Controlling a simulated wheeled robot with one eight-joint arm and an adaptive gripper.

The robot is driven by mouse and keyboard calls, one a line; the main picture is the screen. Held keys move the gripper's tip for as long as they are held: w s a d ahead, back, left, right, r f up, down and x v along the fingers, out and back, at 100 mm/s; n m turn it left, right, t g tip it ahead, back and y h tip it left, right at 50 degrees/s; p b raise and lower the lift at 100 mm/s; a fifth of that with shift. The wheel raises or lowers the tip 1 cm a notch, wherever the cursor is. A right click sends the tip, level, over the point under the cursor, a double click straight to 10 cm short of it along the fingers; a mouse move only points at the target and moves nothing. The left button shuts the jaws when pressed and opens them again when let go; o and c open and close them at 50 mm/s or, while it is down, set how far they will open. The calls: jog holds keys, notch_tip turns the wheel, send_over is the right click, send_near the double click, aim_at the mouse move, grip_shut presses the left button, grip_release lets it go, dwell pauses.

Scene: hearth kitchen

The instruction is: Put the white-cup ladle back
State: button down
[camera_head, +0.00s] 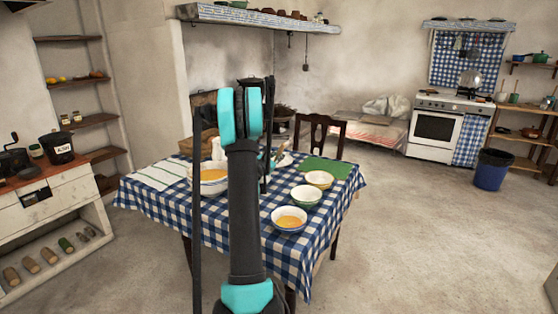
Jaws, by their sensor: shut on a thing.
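My arm rises in the middle of the view, black with teal joints, and blocks part of the table behind it. My gripper cannot be made out; the arm's own links cover the place where its end would be. I cannot pick out the white-cup ladle. On the blue-checked table (255,236) stands a large pale bowl (211,188), partly hidden by the arm.
A green mat (325,168) and a striped cloth (160,174) lie on the table. A dark chair (320,132) stands behind it. A counter (55,200) is at left. A stove (436,126) and a blue bin (492,170) are at back right. The right floor is clear.

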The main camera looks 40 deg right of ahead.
jog(key=shift+f, duration=1.1)
jog(key=c, duration=1.5)
grip_release()
